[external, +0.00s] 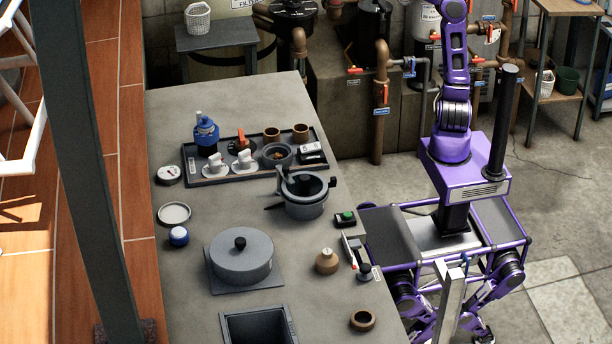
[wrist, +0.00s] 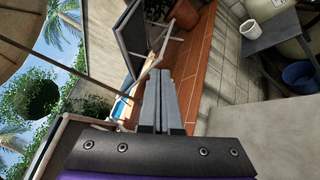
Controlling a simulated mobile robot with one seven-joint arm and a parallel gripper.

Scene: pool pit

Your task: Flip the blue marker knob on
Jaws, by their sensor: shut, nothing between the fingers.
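In the external view several valves sit on the brown pipes behind the counter. One blue handle (external: 409,67) is on a side pipe, and a red handle (external: 381,98) has a blue tag (external: 381,111) below it. Another blue tag (external: 488,18) is near the pipes at the upper right. I cannot tell which of these is the blue marker knob, nor its setting. My gripper (wrist: 168,84) shows in the wrist view with its fingers together and empty, pointing toward the tiled walkway. It touches none of the valves. In the external view it is out of frame above.
A shelf rack (external: 560,93) stands at the right. Open floor (external: 555,250) lies right of my base. The wrist view shows a blue bucket (wrist: 298,73).

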